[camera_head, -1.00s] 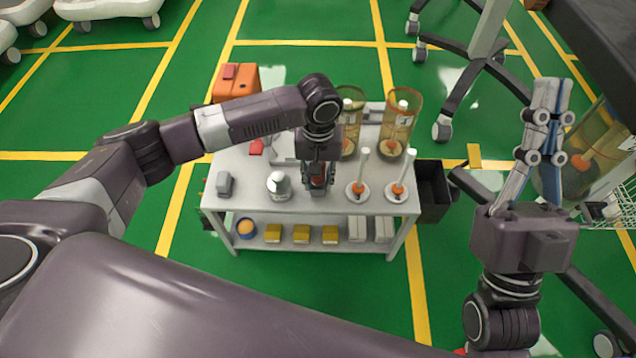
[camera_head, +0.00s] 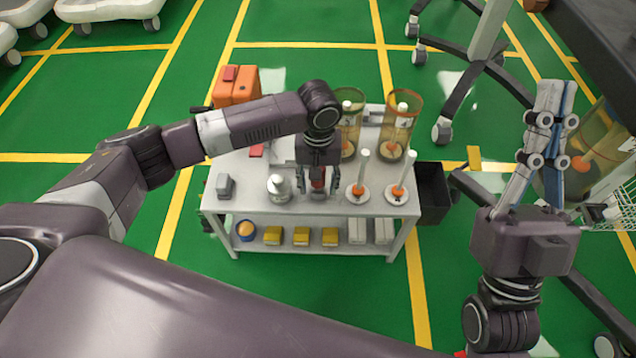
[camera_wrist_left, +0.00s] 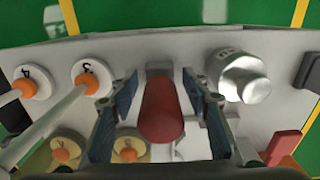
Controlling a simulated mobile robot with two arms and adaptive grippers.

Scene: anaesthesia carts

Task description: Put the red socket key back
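The red socket key (camera_head: 317,183) is at the middle of the white cart's (camera_head: 240,170) top, near its front edge. In the left wrist view, its rounded red handle (camera_wrist_left: 161,110) sits between the two blue-padded fingers. My left gripper (camera_head: 317,186) is over the cart, pointing down. Its fingers are open around the handle, with a narrow gap on each side.
A white-capped jar (camera_head: 279,188) stands left of the key. Sticks with orange collars on numbered bases (camera_head: 358,192) stand right. Amber cylinders (camera_head: 400,125) stand behind them. An orange case (camera_head: 236,86) is at the back left. A dark bin (camera_head: 434,190) hangs right.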

